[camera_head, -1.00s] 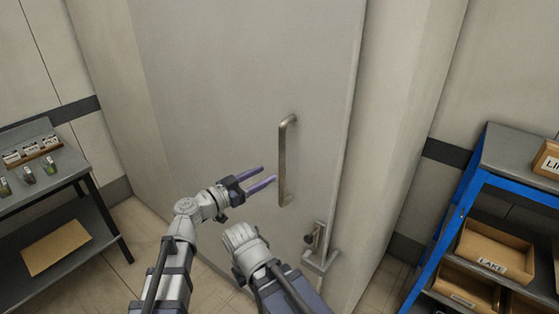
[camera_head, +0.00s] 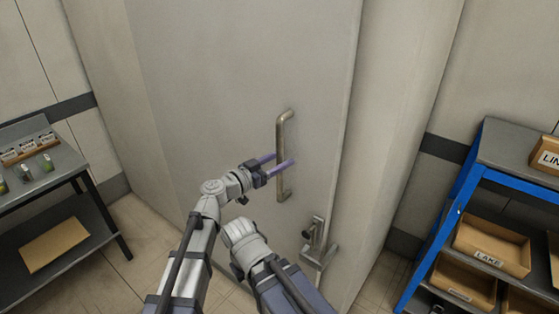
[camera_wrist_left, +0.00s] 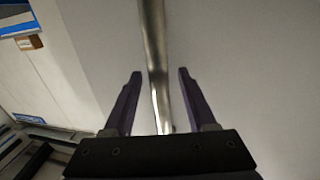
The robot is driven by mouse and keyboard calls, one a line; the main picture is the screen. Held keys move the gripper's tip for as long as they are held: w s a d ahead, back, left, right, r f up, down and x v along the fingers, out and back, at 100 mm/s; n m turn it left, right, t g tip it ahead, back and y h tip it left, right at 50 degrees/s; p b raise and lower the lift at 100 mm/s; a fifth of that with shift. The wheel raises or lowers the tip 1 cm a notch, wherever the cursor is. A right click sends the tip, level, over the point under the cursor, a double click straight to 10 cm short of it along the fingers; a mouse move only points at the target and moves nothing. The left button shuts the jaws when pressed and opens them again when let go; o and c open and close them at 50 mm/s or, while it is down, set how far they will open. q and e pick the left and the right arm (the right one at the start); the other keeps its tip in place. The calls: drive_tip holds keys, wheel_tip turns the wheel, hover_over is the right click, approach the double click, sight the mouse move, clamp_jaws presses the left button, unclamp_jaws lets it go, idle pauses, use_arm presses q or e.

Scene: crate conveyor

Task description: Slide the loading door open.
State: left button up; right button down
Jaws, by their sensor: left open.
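The loading door (camera_head: 220,90) is a large pale grey panel in the middle of the head view. Its vertical metal bar handle (camera_head: 281,135) stands near the door's right edge; the handle also shows in the left wrist view (camera_wrist_left: 154,50). My left gripper (camera_head: 280,160) is open at the lower half of the handle, with one purple finger on each side of the bar. In the left wrist view the bar runs between the fingers (camera_wrist_left: 158,95) with gaps on both sides. My right arm shows at the bottom, but its gripper fingers are not visible.
A metal latch (camera_head: 316,240) sits low at the door's right edge. A dark table (camera_head: 70,170) with small bottles and boxes stands at left. A blue-framed shelf (camera_head: 440,235) with labelled cardboard bins stands at right. Tiled floor shows at lower left.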

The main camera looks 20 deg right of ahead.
use_arm(q)
drive_tip(key=shift+c, duration=0.4)
clamp_jaws()
idle(0.9)
